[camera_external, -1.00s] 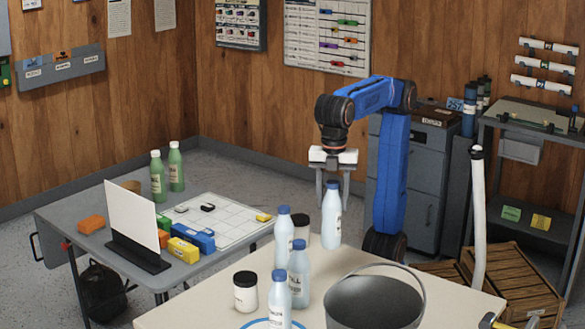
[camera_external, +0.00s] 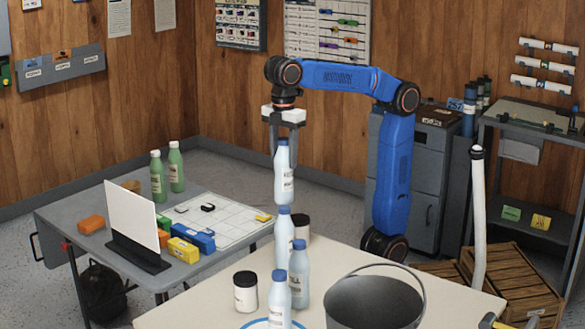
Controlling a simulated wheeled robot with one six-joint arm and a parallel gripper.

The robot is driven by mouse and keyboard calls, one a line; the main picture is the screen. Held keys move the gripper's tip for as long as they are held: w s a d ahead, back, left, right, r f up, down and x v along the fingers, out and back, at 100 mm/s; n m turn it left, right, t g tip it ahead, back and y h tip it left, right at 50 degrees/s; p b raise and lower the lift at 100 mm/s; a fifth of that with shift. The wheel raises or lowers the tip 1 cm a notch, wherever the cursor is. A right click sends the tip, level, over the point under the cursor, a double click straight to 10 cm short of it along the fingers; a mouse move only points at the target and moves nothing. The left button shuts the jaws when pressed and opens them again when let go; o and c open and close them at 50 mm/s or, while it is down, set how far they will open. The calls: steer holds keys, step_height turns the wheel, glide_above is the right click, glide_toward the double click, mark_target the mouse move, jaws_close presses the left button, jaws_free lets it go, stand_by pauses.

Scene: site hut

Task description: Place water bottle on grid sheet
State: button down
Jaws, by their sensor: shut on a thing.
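My gripper (camera_external: 284,134) is shut on a pale blue water bottle (camera_external: 284,178) with a blue cap, gripped near its top. The bottle hangs upright in the air, in the picture just above another bottle on the near table. The grid sheet (camera_external: 234,216) is white with grid lines and lies on the grey table, left of the held bottle.
On the grey table (camera_external: 70,215) are two green bottles (camera_external: 176,170), a white upright panel (camera_external: 132,215), and blue (camera_external: 192,235), yellow (camera_external: 184,250) and orange blocks (camera_external: 91,224). The near table (camera_external: 200,307) holds dark-lidded jars (camera_external: 245,295) and a grey bucket (camera_external: 374,300).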

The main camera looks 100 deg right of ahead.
steer(key=w+d+f, duration=0.4)
steer(key=w+d, duration=0.3)
steer(key=w, duration=0.1)
steer(key=w+d+f, duration=0.3)
steer(key=w+d, duration=0.4)
step_height(320, 180, down, 10)
steer(key=shift+w+d, duration=0.15)
steer(key=shift+d, duration=0.25)
steer(key=shift+f, duration=0.2)
steer(key=c, duration=1)
jaws_free()
steer(key=shift+o, duration=0.3)
step_height(320, 180, up, 12)
